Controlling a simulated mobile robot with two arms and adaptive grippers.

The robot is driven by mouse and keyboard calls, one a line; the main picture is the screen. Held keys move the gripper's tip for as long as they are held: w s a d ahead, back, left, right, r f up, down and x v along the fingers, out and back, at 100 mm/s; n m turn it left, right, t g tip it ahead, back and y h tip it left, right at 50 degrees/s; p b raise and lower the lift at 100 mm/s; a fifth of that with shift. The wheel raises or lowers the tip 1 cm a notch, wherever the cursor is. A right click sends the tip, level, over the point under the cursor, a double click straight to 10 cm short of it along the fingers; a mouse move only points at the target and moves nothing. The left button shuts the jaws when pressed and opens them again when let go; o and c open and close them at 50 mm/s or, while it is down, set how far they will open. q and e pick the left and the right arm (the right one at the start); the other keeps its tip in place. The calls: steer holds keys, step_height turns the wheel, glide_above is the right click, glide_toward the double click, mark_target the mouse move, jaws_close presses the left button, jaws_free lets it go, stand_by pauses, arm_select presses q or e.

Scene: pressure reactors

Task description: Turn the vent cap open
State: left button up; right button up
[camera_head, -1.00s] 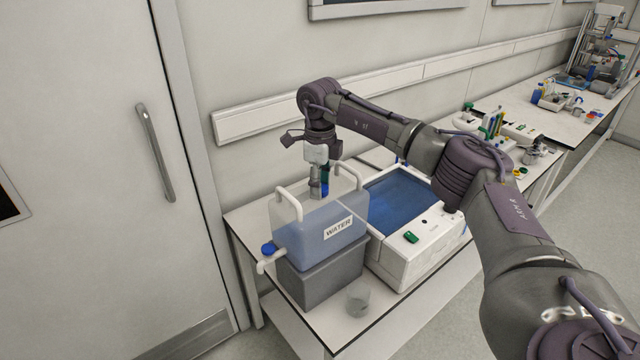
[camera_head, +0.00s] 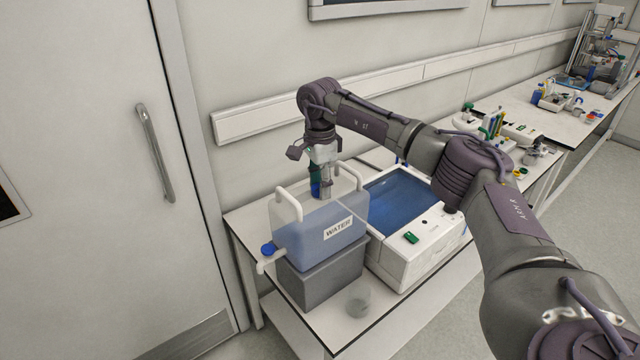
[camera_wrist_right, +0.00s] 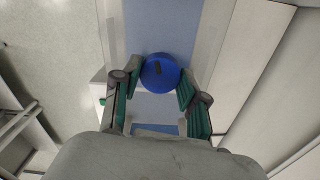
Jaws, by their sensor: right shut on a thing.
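The water container (camera_head: 310,238) is a translucent tank of bluish liquid with a "WATER" label and two white handles. It stands on a grey block. The blue vent cap (camera_wrist_right: 160,73) is on its top, round with a dark mark, between the fingers in the right wrist view. In the head view the cap (camera_head: 315,189) is partly hidden by my right gripper (camera_head: 322,190), which points down from above. My right gripper (camera_wrist_right: 160,76) is shut on the cap, one finger on each side. My left gripper is not in view.
A blue-capped spigot (camera_head: 268,250) sticks out at the container's lower left. A clear beaker (camera_head: 358,300) stands in front on the bench. A white device with a blue top (camera_head: 400,200) stands close on the right. The wall is close behind.

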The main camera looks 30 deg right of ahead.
steer(key=shift+r+n, duration=0.1)
steer(key=shift+n, duration=0.4)
steer(key=o, duration=1.1)
steer(key=shift+o, duration=0.2)
step_height(320, 180, up, 12)
